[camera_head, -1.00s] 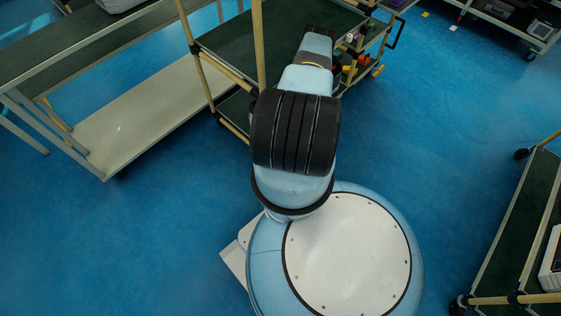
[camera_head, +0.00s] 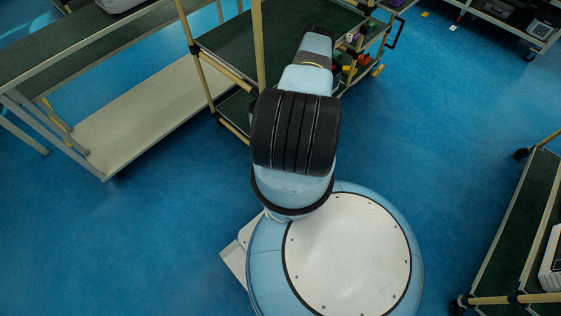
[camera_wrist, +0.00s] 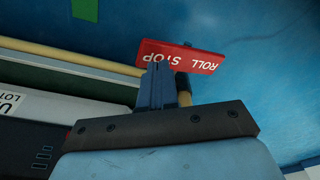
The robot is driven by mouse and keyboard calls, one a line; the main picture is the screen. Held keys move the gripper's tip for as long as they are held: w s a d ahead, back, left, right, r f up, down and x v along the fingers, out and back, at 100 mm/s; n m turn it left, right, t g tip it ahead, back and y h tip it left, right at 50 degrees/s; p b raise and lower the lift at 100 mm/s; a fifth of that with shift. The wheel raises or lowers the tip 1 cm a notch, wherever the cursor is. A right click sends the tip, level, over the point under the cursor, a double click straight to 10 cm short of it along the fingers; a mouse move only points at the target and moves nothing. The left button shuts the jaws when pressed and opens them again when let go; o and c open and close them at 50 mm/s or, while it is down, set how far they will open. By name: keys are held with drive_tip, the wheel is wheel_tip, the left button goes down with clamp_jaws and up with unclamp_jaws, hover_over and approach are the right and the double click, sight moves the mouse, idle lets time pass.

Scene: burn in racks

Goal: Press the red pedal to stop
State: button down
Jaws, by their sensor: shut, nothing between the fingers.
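The red pedal (camera_wrist: 205,60) shows in the wrist view as a flat red plate with the white words "ROLL STOP", upside down in the picture. My gripper (camera_wrist: 158,72) is shut and empty, its blue fingers together. The fingertips overlap the lower left part of the red plate in the picture; I cannot tell whether they touch it. In the head view my arm reaches up towards the cart, and I cannot make out the gripper or the pedal there.
A cart with dark green shelves and tan posts (camera_head: 199,75) stands beyond my arm. Colourful small items (camera_head: 350,62) sit at its right side. A long bench (camera_head: 120,127) is at the left, another cart (camera_head: 492,262) at the right. Blue floor (camera_head: 440,130) between is clear.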

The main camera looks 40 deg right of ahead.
drive_tip(key=shift+f, duration=1.2)
idle(1.2)
drive_tip(key=shift+r, duration=3.55)
drive_tip(key=shift+s, duration=0.1)
